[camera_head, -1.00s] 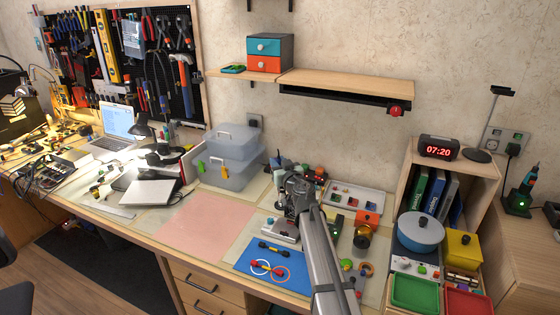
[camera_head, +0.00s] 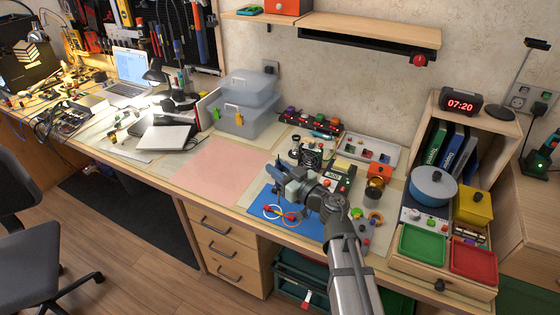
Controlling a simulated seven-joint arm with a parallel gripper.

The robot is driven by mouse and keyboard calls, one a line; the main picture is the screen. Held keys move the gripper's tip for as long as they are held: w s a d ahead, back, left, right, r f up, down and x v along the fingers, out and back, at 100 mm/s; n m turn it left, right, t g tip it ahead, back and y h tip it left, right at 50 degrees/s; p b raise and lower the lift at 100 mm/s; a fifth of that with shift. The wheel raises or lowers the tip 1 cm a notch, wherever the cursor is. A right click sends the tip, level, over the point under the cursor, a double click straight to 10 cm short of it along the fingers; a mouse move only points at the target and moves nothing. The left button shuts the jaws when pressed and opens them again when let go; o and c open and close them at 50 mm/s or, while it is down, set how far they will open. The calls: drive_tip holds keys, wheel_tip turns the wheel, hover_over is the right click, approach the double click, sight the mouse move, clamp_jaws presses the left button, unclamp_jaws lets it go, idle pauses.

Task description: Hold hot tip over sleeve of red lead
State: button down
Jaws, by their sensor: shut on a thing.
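The blue mat (camera_head: 309,228) lies on the bench. On it are a white looped lead (camera_head: 266,209) and an orange-red looped lead (camera_head: 297,217), with small red parts between them. Their sleeves are too small to make out. My gripper (camera_head: 278,183) is over the back left part of the mat, just behind the loops, and hides part of it. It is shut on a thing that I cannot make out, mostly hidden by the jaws. I cannot tell whether a hot tip is above a sleeve.
A black fan unit (camera_head: 311,157) stands behind my gripper. A white tray (camera_head: 386,153) is at the back, and an amber jar (camera_head: 375,187) stands to the right. The pink mat (camera_head: 215,172) to the left is clear. A wooden shelf unit (camera_head: 497,165) stands at the right.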

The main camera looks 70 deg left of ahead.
drive_tip(key=shift+f, duration=2)
idle(1.8)
drive_tip(key=shift+r, duration=2.5)
